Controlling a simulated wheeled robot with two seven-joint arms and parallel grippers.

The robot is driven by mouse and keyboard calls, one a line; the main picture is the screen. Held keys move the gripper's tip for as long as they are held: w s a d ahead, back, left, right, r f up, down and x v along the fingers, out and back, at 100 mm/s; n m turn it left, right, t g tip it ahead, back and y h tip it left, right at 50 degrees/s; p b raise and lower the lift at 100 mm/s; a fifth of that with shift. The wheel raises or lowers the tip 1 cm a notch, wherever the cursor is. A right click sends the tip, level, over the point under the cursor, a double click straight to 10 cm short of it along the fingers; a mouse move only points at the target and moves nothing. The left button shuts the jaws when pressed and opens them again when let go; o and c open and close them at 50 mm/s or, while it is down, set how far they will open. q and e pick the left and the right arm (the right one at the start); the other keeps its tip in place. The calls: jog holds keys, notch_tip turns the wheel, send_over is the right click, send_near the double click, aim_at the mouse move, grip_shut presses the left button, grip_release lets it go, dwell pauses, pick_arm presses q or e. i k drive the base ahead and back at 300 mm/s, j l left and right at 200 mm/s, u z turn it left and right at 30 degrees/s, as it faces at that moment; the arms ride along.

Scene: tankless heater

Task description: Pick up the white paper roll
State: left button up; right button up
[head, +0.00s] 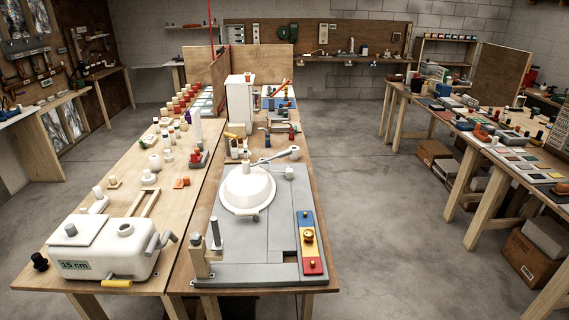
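A tall white cylinder (197,125) stands upright toward the back of the left bench, beside the gap between the two benches. It may be the white paper roll, but it is too small to tell for sure. Neither of my grippers shows in the head view.
A white tank (108,250) fills the left bench's front. The right bench holds a grey board (255,255) with a white dome (247,188), and a tall white box (239,103) behind. A cluttered table (480,135) stands far right. Concrete floor (400,230) between is clear.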

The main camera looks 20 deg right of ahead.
aim_at(295, 149)
jog(key=i+l+z, duration=0.25)
jog(key=l+z, duration=0.2)
jog(key=i+l+z, duration=0.45)
jog(key=l, duration=0.15)
jog(key=i+l+z, duration=0.25)
jog(key=l+z, duration=0.2)
jog(key=i+l+z, duration=0.1)
jog(key=i, duration=0.45)
jog(key=i+l+z, duration=0.1)
jog(key=i+l, duration=0.2)
jog(key=i, duration=0.25)
jog(key=i+j+u, duration=0.15)
jog(key=i+u, duration=0.25)
jog(key=i, duration=0.15)
jog(key=i+u, duration=0.45)
jog(key=i+l+u, duration=0.2)
jog(key=i+u, duration=0.2)
jog(key=i, duration=0.2)
